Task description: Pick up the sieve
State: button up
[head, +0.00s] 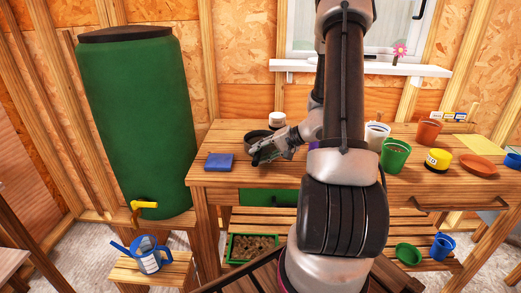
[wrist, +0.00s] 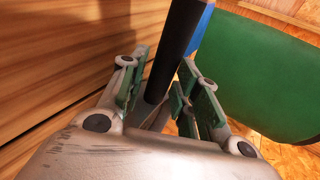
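A dark round object with a raised rim (head: 254,137), which looks like the sieve, sits on the workbench left of my arm in the head view. My gripper (head: 264,152) is low over the bench at its front edge and partly covers it. In the wrist view a thick black bar (wrist: 178,45), probably the sieve's handle, runs between the two green-padded fingers of my gripper (wrist: 160,80). The fingers stand on both sides of the bar. I cannot tell whether both pads press on it.
A blue block (head: 220,161) lies left of my gripper. A white-lidded jar (head: 277,119) stands behind. Right of my arm are a green pot (head: 394,155), a yellow tin (head: 437,160) and a terracotta pot (head: 428,132). A tall green barrel (head: 137,120) stands left of the bench.

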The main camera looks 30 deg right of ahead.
grip_shut()
jog(key=shift+r, duration=0.2)
